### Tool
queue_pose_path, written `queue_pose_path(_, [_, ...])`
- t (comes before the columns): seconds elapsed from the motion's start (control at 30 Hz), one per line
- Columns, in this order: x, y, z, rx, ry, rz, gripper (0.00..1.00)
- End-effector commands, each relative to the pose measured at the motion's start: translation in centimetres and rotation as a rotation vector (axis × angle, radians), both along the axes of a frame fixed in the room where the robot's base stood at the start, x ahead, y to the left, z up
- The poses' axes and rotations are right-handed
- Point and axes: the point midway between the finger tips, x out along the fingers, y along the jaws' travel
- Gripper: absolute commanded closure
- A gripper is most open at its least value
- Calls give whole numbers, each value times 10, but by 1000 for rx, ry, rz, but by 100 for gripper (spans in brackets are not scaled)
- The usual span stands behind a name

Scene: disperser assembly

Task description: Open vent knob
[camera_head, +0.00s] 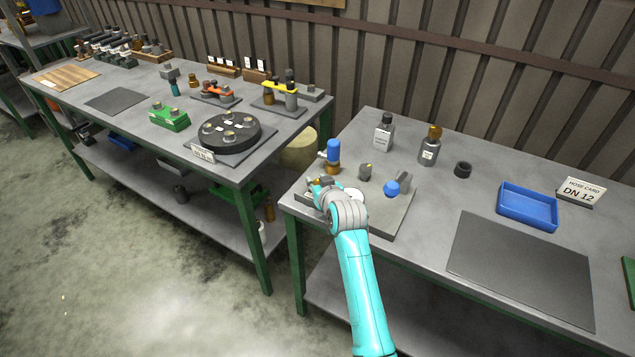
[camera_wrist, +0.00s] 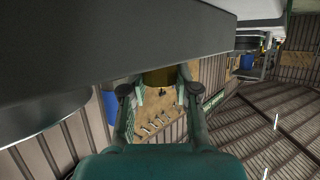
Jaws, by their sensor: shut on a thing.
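My gripper (camera_head: 318,187) is at the left side of a grey base plate (camera_head: 384,222) on the right bench, and my own wrist hides most of the spot. In the wrist view my gripper (camera_wrist: 157,92) has its two fingers on either side of a dark brass-coloured piece (camera_wrist: 159,76). It is shut on this piece, which seems to be the vent knob; its turn angle cannot be told. A blue cylinder (camera_head: 333,151) on a brass foot stands just behind the gripper. A blue ball-shaped part (camera_head: 392,188) and a small grey fitting (camera_head: 365,172) are on the plate to the right.
A black ring (camera_head: 462,170), a blue tray (camera_head: 527,207) and a hose card (camera_head: 580,190) are further right. A dark mat (camera_head: 522,266) lies bare in front.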

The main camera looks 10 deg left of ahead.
Motion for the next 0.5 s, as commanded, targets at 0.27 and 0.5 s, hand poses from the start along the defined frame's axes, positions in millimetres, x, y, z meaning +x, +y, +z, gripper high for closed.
queue_pose_path(0.27, [0,0,-1,-1,1,-1,44])
queue_pose_path(0.5, [-3,-2,1,-1,1,-1,44])
